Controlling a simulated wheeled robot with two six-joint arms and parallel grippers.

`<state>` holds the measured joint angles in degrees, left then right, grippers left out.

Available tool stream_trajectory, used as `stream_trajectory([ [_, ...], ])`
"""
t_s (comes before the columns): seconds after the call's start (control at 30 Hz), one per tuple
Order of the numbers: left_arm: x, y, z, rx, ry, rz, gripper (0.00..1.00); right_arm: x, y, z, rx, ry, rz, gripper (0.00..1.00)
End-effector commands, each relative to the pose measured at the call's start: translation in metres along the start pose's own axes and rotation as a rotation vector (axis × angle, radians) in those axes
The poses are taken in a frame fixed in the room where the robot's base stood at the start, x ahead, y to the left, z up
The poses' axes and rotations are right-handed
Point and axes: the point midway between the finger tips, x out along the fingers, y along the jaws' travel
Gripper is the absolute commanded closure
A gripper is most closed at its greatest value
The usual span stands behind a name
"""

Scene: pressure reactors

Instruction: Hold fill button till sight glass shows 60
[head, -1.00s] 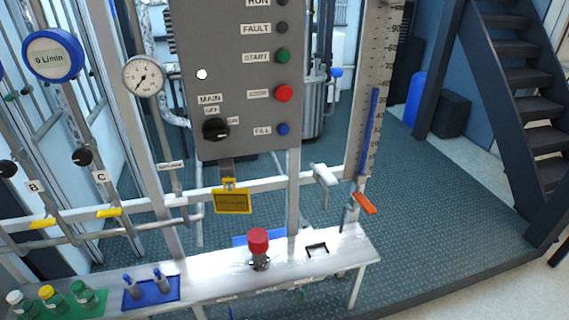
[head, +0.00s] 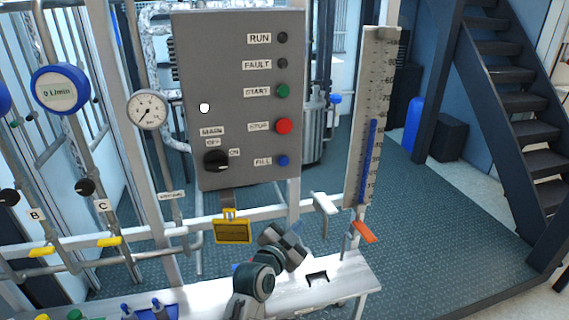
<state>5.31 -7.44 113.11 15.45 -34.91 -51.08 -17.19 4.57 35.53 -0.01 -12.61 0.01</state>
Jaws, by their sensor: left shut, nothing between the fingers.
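The blue FILL button (head: 283,160) is at the lower right of the grey control panel (head: 237,100), below the red STOP button (head: 283,126). The sight glass (head: 372,110) is a tall scale plate to the right, with a blue column (head: 367,160) rising to a little above its middle; the numbers are too small to read surely. My left gripper (head: 292,240) is shut and empty. It is below the panel and well apart from the FILL button. My right gripper is out of view.
A yellow tag (head: 233,228) hangs under the panel. A white handle (head: 325,204) and an orange lever (head: 364,232) stick out at the right. A white bench (head: 335,275) with a black bracket (head: 317,279) lies below. A round gauge (head: 147,109) is left of the panel.

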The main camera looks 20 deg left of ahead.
Motion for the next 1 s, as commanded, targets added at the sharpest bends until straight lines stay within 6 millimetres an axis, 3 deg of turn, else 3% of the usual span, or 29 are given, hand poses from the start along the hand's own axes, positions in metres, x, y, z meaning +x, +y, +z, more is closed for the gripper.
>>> stream_trajectory([
  [0.03, -0.005, -0.013, -0.024, 0.017, 0.039, -0.02, 1.0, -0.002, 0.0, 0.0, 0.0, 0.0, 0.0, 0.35],
  [0.1, -0.012, -0.025, -0.049, 0.043, 0.081, -0.041, 1.0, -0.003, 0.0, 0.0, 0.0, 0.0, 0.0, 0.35],
  [0.2, -0.023, -0.041, -0.079, 0.075, 0.132, -0.069, 1.0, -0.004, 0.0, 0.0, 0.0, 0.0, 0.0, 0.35],
  [0.33, -0.033, -0.053, -0.103, 0.102, 0.173, -0.092, 1.0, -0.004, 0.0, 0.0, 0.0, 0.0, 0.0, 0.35],
  [0.5, -0.039, -0.058, -0.114, 0.116, 0.193, -0.105, 1.0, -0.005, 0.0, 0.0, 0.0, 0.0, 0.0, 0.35],
  [1.0, -0.031, -0.065, -0.112, 0.12, 0.194, -0.105, 1.0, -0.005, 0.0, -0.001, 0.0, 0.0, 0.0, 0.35],
])
